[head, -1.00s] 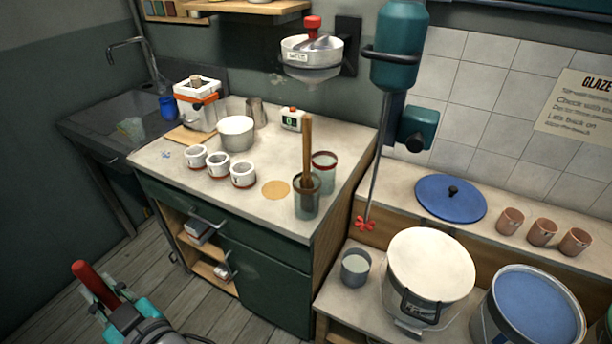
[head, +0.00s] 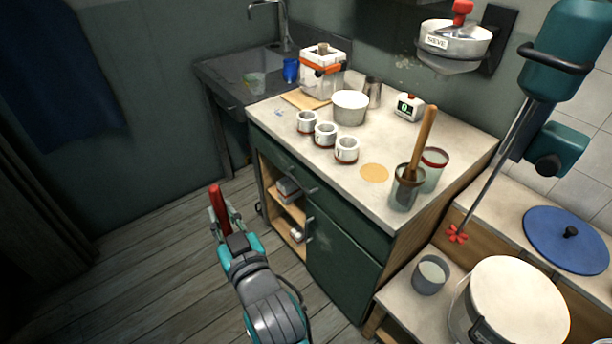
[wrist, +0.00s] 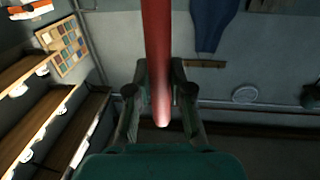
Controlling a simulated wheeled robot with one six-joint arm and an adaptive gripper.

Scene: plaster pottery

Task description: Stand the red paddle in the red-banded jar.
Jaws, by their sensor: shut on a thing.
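My gripper (head: 221,222) is shut on the red paddle (head: 217,203), low over the floor in front of the counter's left side. In the wrist view the paddle's red shaft (wrist: 156,40) runs up between the fingers, its rounded end towards the palm. Its far end is out of that view. The red-banded jar (head: 434,170) stands upright on the counter near its right end, apart from my gripper. A second jar (head: 404,193), holding a wooden-handled tool (head: 424,140), stands in front and partly hides it.
The counter (head: 330,165) also bears three small white cups (head: 326,134), a metal bowl (head: 350,107) and a timer (head: 409,107). A sieve (head: 453,45) and a mixer (head: 565,50) hang above or beside the jars. A white-topped bucket (head: 515,305) stands at the lower right. Open floor surrounds my gripper.

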